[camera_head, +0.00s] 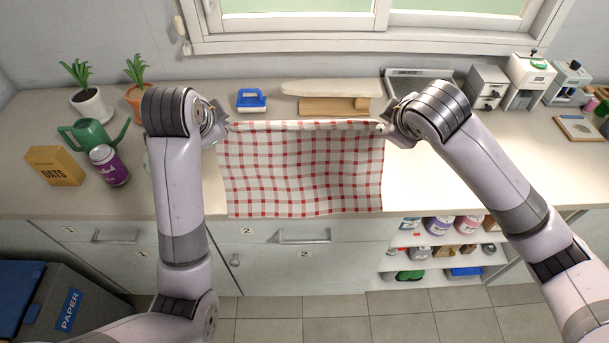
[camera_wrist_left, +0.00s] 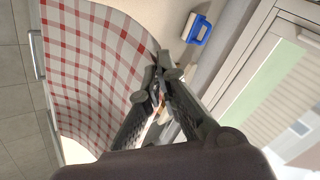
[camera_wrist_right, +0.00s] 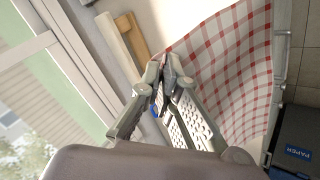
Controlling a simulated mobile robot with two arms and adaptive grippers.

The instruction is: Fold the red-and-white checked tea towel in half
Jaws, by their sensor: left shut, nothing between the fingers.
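The red-and-white checked tea towel (camera_head: 302,170) spans the middle of the counter, its far edge raised and slightly wavy between my two grippers and its near edge at the counter front. My left gripper (camera_head: 224,123) is at the towel's far left corner. In the left wrist view its fingertips (camera_wrist_left: 158,72) are shut beside the towel's edge (camera_wrist_left: 95,75), with no cloth clearly between them. My right gripper (camera_head: 384,127) is at the far right corner. In the right wrist view its fingertips (camera_wrist_right: 164,68) are closed on the towel's corner (camera_wrist_right: 225,70).
The counter right of the towel is fairly clear.

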